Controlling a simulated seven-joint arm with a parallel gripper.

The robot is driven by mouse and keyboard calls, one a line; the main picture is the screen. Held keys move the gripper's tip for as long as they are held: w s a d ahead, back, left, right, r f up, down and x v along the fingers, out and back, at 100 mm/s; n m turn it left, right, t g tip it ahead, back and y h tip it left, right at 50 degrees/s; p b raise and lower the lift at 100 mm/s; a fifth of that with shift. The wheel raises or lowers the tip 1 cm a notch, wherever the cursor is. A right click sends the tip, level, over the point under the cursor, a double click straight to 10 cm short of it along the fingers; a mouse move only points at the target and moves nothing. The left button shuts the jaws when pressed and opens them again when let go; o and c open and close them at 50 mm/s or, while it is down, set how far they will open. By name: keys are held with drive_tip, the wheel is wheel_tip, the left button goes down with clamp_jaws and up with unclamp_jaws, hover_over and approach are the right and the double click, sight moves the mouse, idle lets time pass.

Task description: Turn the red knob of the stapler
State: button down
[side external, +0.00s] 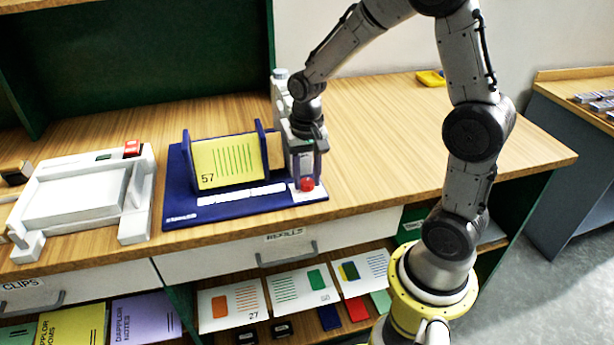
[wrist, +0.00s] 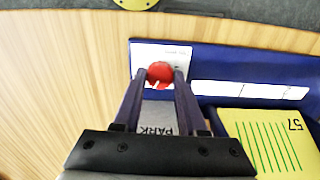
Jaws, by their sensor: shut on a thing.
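The stapler (side external: 279,98) is a pale grey body at the right end of a dark blue base (side external: 175,190), partly hidden behind my arm. Its red knob (side external: 307,184) is at the front, above a white plate. In the wrist view, the red knob (wrist: 159,74) sits between the two fingertips of my gripper (wrist: 160,76), one finger on each side. My gripper (side external: 306,172) points down over the stapler's front and is shut on the knob. The word PARK shows on a grey surface between the fingers. Any mark showing the knob's angle is too small to read.
A yellow card (side external: 228,162) marked 57 stands between blue uprights on the base, close left of my gripper. A white device (side external: 75,197) with a red button sits farther left. Cards and booklets lie on the shelf below.

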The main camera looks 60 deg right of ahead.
sight(307, 182)
drive_tip(key=shift+m, duration=0.7)
drive_tip(key=shift+c, duration=2.2)
unclamp_jaws()
drive_tip(key=shift+r, duration=0.15)
wheel_tip(307, 182, up, 14)
drive_tip(key=shift+f, duration=0.2)
drive_tip(key=s+a+n+t, duration=0.2)
drive_tip(key=s+a+n, duration=0.1)
drive_tip(key=s+n, duration=0.2)
drive_tip(key=s+a+n+t, duration=0.3)
drive_tip(key=s+n, duration=0.2)
drive_tip(key=s, duration=0.5)
drive_tip(key=shift+s+a+r+n+t, duration=0.15)
drive_tip(key=shift+a+n+t, duration=0.1)
drive_tip(key=shift+n+t, duration=0.05)
